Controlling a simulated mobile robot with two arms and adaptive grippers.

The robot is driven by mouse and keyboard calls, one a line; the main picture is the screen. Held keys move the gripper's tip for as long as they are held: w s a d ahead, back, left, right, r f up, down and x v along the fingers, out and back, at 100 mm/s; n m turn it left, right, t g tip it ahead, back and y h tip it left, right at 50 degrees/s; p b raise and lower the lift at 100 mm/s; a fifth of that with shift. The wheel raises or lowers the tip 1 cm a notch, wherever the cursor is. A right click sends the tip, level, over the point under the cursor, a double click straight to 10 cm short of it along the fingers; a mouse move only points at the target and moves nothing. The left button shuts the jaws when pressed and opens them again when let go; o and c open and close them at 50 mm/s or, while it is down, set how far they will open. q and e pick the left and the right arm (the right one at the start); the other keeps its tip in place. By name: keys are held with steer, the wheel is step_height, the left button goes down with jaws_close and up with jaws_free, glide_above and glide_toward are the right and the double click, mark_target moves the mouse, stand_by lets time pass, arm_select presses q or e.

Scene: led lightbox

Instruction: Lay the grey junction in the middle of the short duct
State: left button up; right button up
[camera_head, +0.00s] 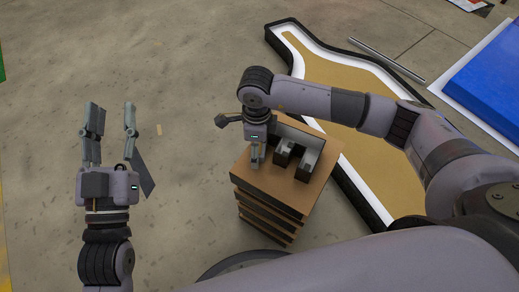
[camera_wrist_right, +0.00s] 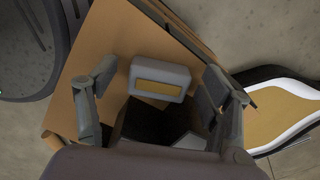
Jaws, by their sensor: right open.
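A grey block with a tan panel, seemingly the grey junction (camera_wrist_right: 148,73), lies on the wooden top (camera_wrist_right: 80,60) in the right wrist view. My right gripper (camera_wrist_right: 158,85) is open, with its fingers apart on either side of the block. In the head view my right gripper (camera_head: 256,155) points down over the left part of the wooden stack (camera_head: 262,184) and hides the block. Dark and white channel-like pieces (camera_head: 305,165) stand just right of it; I cannot tell which is the short duct. My left gripper (camera_head: 112,128) is open and empty, over bare floor.
A black-rimmed, bottle-shaped tray (camera_head: 340,85) with a white inner wall and tan base lies behind and right of the stack. A thin metal rod (camera_head: 388,60) and a blue slab (camera_head: 495,80) lie farther right.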

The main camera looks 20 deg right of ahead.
steer(key=shift+c, duration=0.3)
steer(key=c, duration=1.3)
steer(key=shift+r, duration=0.15)
